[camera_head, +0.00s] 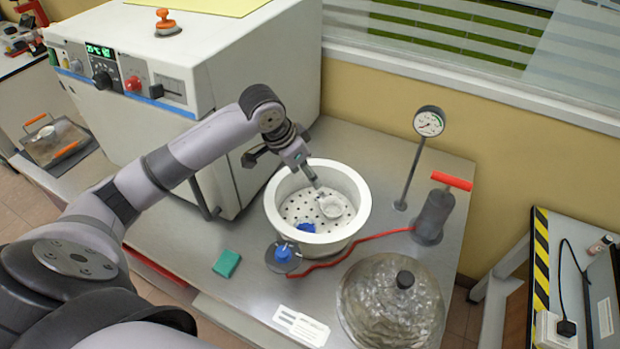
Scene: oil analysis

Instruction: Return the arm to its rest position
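My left arm reaches in from the left. Its gripper (312,177) is over the white round vessel (359,207), pointing down into it. My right gripper is not in view.
The white oven (235,85) stands close behind the arm. A gauge (429,122), a grey cylinder with a red handle (434,215), a red hose (350,252), a glass lid (390,305) and a green block (226,263) surround the vessel. The right of the bench is partly clear.

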